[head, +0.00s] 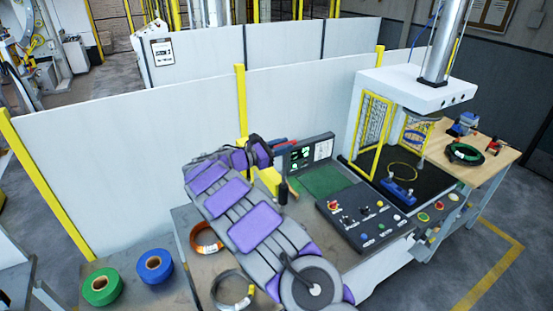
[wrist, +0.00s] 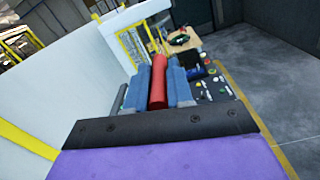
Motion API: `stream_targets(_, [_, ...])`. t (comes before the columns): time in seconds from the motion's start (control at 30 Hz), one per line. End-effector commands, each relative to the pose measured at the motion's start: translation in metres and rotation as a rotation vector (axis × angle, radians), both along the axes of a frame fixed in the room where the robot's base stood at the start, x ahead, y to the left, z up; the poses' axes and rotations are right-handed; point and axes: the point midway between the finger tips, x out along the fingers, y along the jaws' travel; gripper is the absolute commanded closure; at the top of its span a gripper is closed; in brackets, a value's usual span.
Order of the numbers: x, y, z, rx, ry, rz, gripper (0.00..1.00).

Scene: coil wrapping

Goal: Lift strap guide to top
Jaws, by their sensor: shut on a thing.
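My gripper shows in the wrist view (wrist: 158,88) as two blue fingers shut on a red cylindrical piece (wrist: 157,75), which lies lengthwise between them. In the head view my gripper (head: 279,150) is at the far end of my arm, in front of the white panel, and a bit of red shows at it. I cannot tell whether the red piece is the strap guide. The wrapping machine (head: 405,92) stands to the right of my gripper. A blue bracket-like piece (head: 398,191) is on the front of its dark platform (head: 372,168), apart from my gripper.
A control panel with buttons (head: 365,214) and a screen (head: 308,152) stand just right of my arm. An orange coil (head: 205,238), a green roll (head: 101,287) and a blue roll (head: 155,267) lie left of it. White panels (head: 130,140) close off the back.

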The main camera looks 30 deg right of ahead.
Motion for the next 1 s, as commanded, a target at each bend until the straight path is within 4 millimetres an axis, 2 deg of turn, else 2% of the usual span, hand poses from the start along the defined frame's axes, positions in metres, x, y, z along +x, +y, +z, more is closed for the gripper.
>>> stream_targets(0.03, [0.0, -0.003, 0.022, -0.001, -0.006, -0.001, 1.0])
stream_targets(0.1, [0.001, -0.003, 0.037, -0.001, -0.004, -0.003, 1.0])
stream_targets(0.3, [0.0, -0.003, 0.068, -0.002, -0.003, -0.005, 1.0])
stream_targets(0.5, [0.0, -0.003, 0.08, -0.002, -0.002, -0.005, 1.0])
stream_targets(0.87, [0.0, -0.004, 0.083, -0.004, -0.006, -0.006, 1.0])
stream_targets(0.9, [0.0, -0.004, 0.083, -0.004, -0.006, -0.006, 0.78])
stream_targets(1.0, [-0.001, -0.003, 0.083, -0.004, -0.005, -0.006, 0.69])
